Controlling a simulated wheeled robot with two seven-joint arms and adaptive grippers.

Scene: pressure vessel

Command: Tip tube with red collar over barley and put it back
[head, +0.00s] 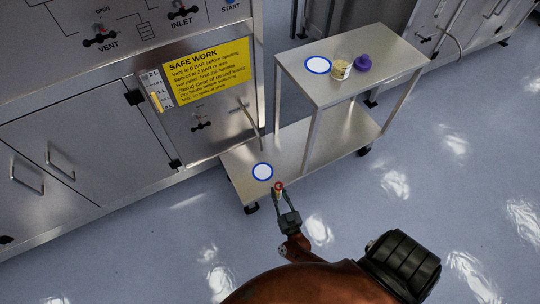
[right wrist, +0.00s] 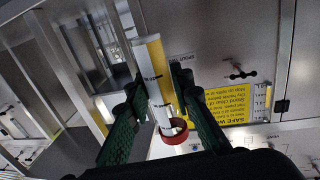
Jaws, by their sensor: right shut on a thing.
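A tube with a red collar (head: 279,187) is held in my right gripper (head: 284,206) in the head view. In the right wrist view, the white and yellow tube (right wrist: 153,70) lies between the green finger pads (right wrist: 160,105), with its red collar (right wrist: 168,131) toward the camera. The gripper is shut on it, in front of the cart's lower shelf. A clear jar (head: 341,67) with pale yellow contents, perhaps the barley, stands on the cart's upper shelf. My left gripper is not in view.
The upper shelf (head: 370,50) also has a blue-ringed white disc (head: 317,65) and a purple lid-like object (head: 363,62). Another blue-ringed disc (head: 262,172) lies on the lower shelf (head: 285,150). A steel cabinet with a yellow sign (head: 208,70) stands left of the cart.

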